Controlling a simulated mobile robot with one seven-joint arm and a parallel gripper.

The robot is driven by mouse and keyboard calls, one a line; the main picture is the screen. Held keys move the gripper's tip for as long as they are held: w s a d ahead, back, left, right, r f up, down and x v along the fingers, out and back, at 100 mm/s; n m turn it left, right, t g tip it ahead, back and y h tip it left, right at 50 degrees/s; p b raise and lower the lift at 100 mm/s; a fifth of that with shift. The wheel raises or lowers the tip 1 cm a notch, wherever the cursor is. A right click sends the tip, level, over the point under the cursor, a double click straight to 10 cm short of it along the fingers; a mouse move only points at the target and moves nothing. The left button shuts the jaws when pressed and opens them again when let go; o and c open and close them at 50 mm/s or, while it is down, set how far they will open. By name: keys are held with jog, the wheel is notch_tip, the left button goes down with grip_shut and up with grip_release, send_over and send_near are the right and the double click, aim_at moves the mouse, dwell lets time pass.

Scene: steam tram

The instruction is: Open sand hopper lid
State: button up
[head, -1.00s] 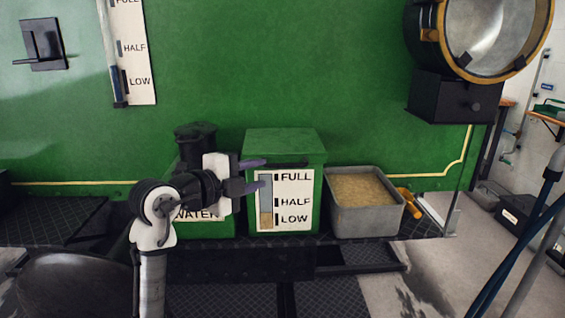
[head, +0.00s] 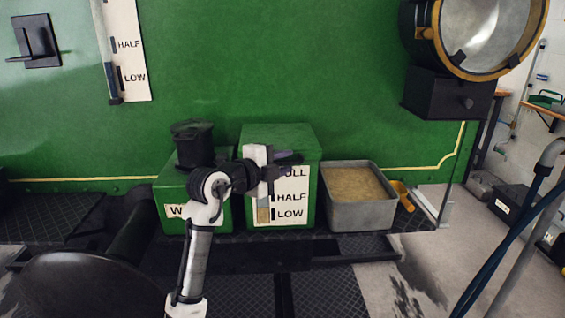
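The sand hopper (head: 308,212) is a green box with a white FULL/HALF/LOW gauge on its front, sand-coloured at the low end. Its green lid (head: 277,138) lies flat and shut on top. My gripper (head: 286,165) is in front of the hopper's upper front, just below the lid's front edge and covering part of the gauge. Its fingers are apart with nothing between them. I cannot tell whether they touch the hopper.
A green water box (head: 172,192) with a black cap (head: 192,142) stands to the left. A grey tub of sand (head: 362,217) stands to the right, with a yellow scoop (head: 402,196) beside it. A large lamp (head: 436,50) hangs at the upper right. The green wall (head: 270,60) rises behind.

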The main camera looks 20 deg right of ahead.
grip_shut()
